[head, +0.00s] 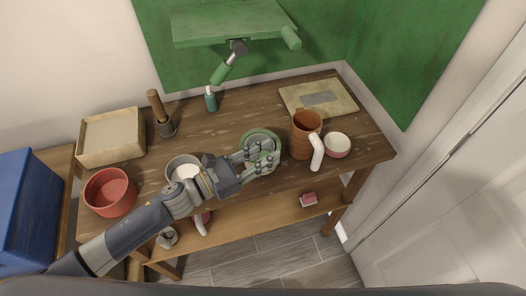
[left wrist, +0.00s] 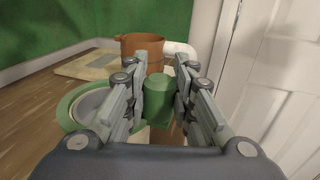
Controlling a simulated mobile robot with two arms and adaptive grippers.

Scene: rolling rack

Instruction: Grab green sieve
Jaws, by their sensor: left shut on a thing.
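The green sieve (head: 261,135) is a round piece with a green rim on the wooden table, near the middle of the head view. My left gripper (head: 264,156) reaches over its near side and hides part of it. In the left wrist view the sieve's rim and pale bowl (left wrist: 88,104) show at the left. A green handle (left wrist: 158,98) stands between the two fingers of my left gripper (left wrist: 160,88), which is shut on it. My right gripper is not in view.
A brown mug (head: 303,138) with a white handle and a small pink-and-white bowl (head: 338,144) stand just right of the sieve. A grey pot (head: 183,168), red bowl (head: 111,192) and beige box (head: 110,137) are left. A flat board (head: 318,96) lies behind.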

